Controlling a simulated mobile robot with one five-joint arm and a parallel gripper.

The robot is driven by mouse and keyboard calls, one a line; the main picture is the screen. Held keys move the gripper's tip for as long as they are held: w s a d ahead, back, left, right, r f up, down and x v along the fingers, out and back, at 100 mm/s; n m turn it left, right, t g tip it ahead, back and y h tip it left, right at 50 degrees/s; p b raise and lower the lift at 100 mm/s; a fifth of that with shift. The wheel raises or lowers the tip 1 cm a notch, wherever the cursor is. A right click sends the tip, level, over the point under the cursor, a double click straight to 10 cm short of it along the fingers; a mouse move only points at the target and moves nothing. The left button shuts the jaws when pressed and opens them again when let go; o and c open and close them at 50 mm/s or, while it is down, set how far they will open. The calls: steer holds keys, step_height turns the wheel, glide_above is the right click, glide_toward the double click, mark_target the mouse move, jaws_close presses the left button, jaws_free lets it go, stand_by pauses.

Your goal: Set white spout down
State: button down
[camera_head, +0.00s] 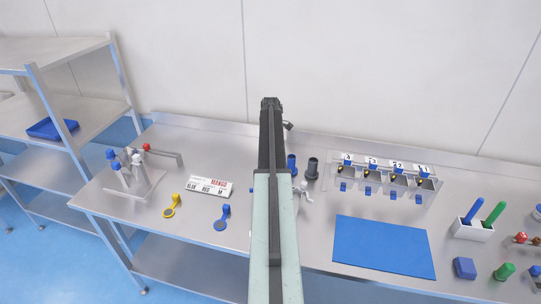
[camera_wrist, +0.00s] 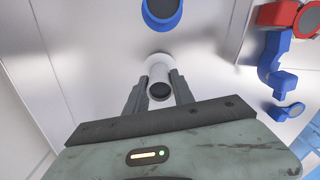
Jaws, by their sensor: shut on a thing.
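In the wrist view my gripper (camera_wrist: 158,84) is shut on the white spout (camera_wrist: 159,68), a pale tube with a dark round opening facing the camera. One finger lies on each side of it. A bright metal surface lies beyond it; I cannot tell whether the spout touches it. In the head view my arm hides the gripper. A small white piece (camera_head: 304,189) shows just right of the arm; I cannot tell whether it is the held spout.
A blue cup (camera_head: 291,163) and a dark grey cup (camera_head: 312,168) stand right of my arm. A blue mat (camera_head: 383,246) and a numbered rack (camera_head: 385,180) lie further right. A label sign (camera_head: 209,186) and a spout stand (camera_head: 133,183) are left.

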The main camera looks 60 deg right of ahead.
steer(key=shift+f+b, duration=0.6)
steer(key=shift+f, duration=0.05)
steer(key=c, duration=1)
jaws_free()
step_height(320, 180, up, 8)
steer(key=p, duration=0.8)
steer(key=shift+r, duration=0.1)
